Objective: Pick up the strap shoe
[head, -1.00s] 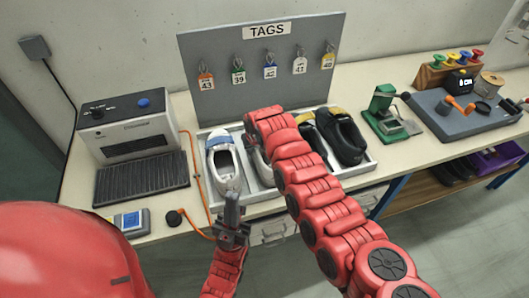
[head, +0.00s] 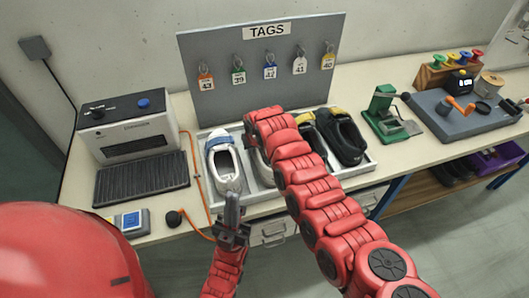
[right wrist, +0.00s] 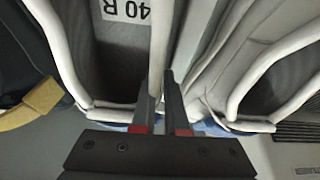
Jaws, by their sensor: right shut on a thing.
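In the head view, a white shoe (head: 224,168) stands at the left of the tray. A second white shoe (head: 262,168) beside it is mostly hidden by my right arm. My right gripper (right wrist: 160,85) is hidden in the head view. In the right wrist view, its fingers straddle and close on the side rim of a white shoe marked "40 R" (right wrist: 112,65); another white shoe (right wrist: 250,95) is close on the right. I see no clear strap on the held shoe. My left gripper (head: 231,205) is near the tray's front edge; its fingers appear edge-on.
Two dark shoes with yellow parts, one (head: 342,138) at the far right, fill the tray's (head: 365,170) right side. A tag board (head: 220,70) stands behind. A machine (head: 125,130) is at left, a green device (head: 385,112) at right. An orange cable runs left of the tray.

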